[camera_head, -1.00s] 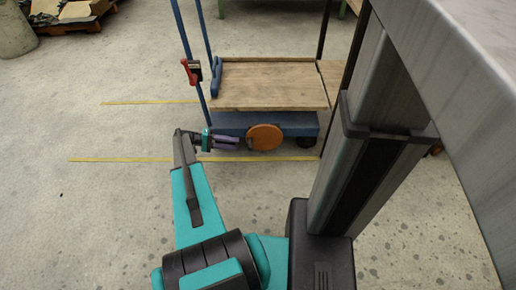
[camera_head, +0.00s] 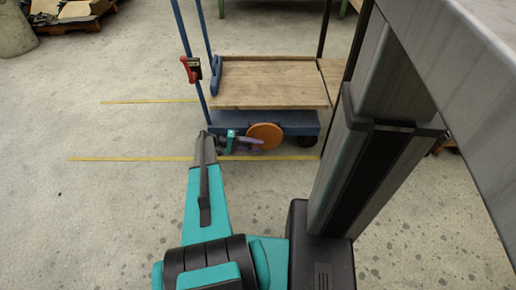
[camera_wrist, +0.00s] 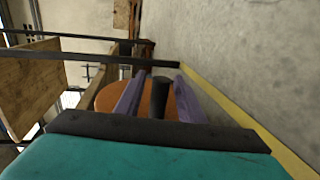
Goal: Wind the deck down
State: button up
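The wooden deck (camera_head: 265,85) lies flat and low on a blue-framed cart. An orange round wheel (camera_head: 265,130) is on the cart's near side and also shows in the wrist view (camera_wrist: 106,97). My gripper (camera_head: 254,141) is beside the wheel, its purple fingers overlapping it in the head view. In the wrist view, the gripper (camera_wrist: 156,82) is open, with a dark upright handle (camera_wrist: 160,97) between its fingers. Gaps show on both sides of the handle, so the fingers appear not to press it. How the handle joins the wheel is hidden.
A red lever (camera_head: 187,72) is on the cart's left blue post. Yellow floor lines (camera_head: 120,159) run beside and under the cart. A grey metal surface (camera_head: 475,100) fills the upper right. The floor to the left is clear.

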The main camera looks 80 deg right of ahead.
jog(key=shift+s+d+f, duration=0.1)
jog(key=shift+s+f, duration=0.05)
jog(key=shift+s, duration=0.55)
grip_shut()
jog(key=shift+w, duration=0.15)
jog(key=shift+r+t+p, duration=0.3)
jog(key=shift+t, duration=0.1)
